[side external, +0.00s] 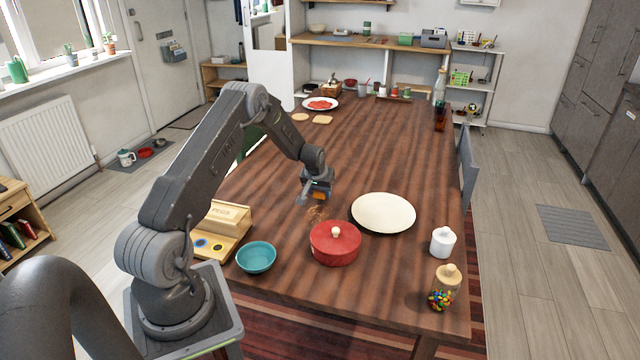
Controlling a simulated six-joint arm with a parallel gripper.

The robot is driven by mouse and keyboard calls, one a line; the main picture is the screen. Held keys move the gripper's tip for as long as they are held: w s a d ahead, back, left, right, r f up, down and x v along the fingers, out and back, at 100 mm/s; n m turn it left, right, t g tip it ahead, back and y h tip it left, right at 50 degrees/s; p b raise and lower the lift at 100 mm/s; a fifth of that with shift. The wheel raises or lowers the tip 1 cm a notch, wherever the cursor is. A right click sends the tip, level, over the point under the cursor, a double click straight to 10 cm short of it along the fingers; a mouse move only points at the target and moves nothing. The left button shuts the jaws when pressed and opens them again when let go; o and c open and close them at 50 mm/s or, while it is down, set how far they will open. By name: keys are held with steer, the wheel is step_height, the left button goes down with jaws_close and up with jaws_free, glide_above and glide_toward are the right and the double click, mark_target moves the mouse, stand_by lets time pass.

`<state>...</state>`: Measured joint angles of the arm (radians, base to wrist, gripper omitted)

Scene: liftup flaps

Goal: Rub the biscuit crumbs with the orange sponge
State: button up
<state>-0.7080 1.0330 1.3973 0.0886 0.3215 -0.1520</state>
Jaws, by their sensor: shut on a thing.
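My gripper (317,198) is above the wooden table (400,163), left of the white plate. It is shut on the orange sponge (319,196), which shows only as a small orange patch between the jaws. The biscuit crumbs (316,212) are a small scatter of light brown specks on the table just below the gripper in the picture. They lie between the red pot and the gripper. Whether the sponge touches the table or the crumbs, I cannot tell.
A white plate (383,213) is right of the crumbs. A lidded red pot (335,245) stands close in front. A teal bowl (256,257) and a wooden PEGS box (222,228) are to the left. A white jar (443,242) and a sweets jar (444,288) stand right.

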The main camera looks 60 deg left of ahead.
mark_target(314, 224)
step_height(314, 224, down, 2)
steer(key=shift+s+d+f, duration=0.15)
steer(key=shift+f, duration=0.15)
steer(key=shift+s+d, duration=4.15)
steer(key=shift+w+a, duration=4.3)
steer(key=shift+w+d, duration=0.5)
steer(key=shift+w, duration=0.05)
steer(key=shift+s+d, duration=4.2)
steer(key=shift+s, duration=0.1)
steer(key=shift+w+a, duration=4.15)
steer(key=shift+a, duration=0.05)
steer(key=shift+w+a+r, duration=0.1)
steer(key=shift+w+r, duration=0.05)
steer(key=shift+r, duration=3.95)
